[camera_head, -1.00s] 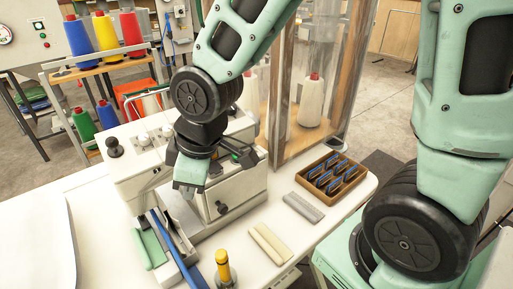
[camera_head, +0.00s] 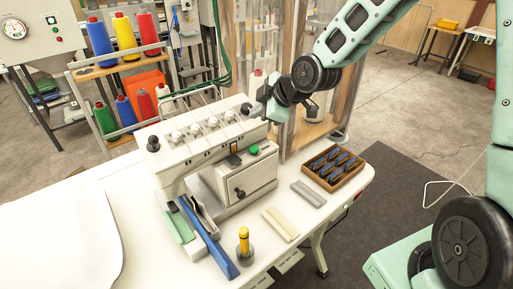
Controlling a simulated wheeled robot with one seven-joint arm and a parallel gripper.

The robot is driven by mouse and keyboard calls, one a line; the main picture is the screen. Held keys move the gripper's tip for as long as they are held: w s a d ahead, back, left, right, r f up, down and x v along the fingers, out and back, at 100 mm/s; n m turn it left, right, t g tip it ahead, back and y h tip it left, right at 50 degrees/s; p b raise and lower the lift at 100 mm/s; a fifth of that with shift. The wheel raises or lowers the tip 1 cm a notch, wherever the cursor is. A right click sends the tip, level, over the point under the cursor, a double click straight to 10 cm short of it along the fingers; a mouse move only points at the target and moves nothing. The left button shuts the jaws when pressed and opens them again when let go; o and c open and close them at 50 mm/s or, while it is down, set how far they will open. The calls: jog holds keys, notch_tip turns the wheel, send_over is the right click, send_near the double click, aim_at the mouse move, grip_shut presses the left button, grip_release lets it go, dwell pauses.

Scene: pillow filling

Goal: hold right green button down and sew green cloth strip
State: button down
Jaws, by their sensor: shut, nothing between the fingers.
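The sewing machine (camera_head: 200,140) stands on the white table. A green button (camera_head: 254,151) shows on the upper right of its front. The green cloth strip (camera_head: 181,226) lies at the machine's front left, beside a long blue strip (camera_head: 213,246). My gripper (camera_head: 264,117) is shut and empty. It is near the machine's top right corner, above and a little right of the green button, and appears apart from it. Its fingertips are small and partly hard to make out.
A brown tray (camera_head: 343,183) of blue pieces, a grey bar (camera_head: 309,193) and cream bars (camera_head: 280,224) lie on the right of the table. A yellow-topped tool (camera_head: 244,244) stands at the front. A clear-panelled cabinet (camera_head: 345,100) is close behind my arm.

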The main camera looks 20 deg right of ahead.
jog(key=b, duration=0.8)
send_near(250, 146)
jog(key=x, duration=0.5)
jog(key=shift+w+a+r, duration=0.15)
jog(key=shift+w+r, duration=0.15)
jog(key=shift+w, duration=0.2)
dwell(0.8)
jog(key=shift+f, duration=0.35)
jog(key=shift+f+b, duration=0.55)
jog(key=shift+b, duration=0.1)
dwell(1.6)
jog(key=shift+r, duration=0.15)
dwell(2.0)
jog(key=shift+r+p, duration=0.8)
jog(key=shift+r, duration=0.05)
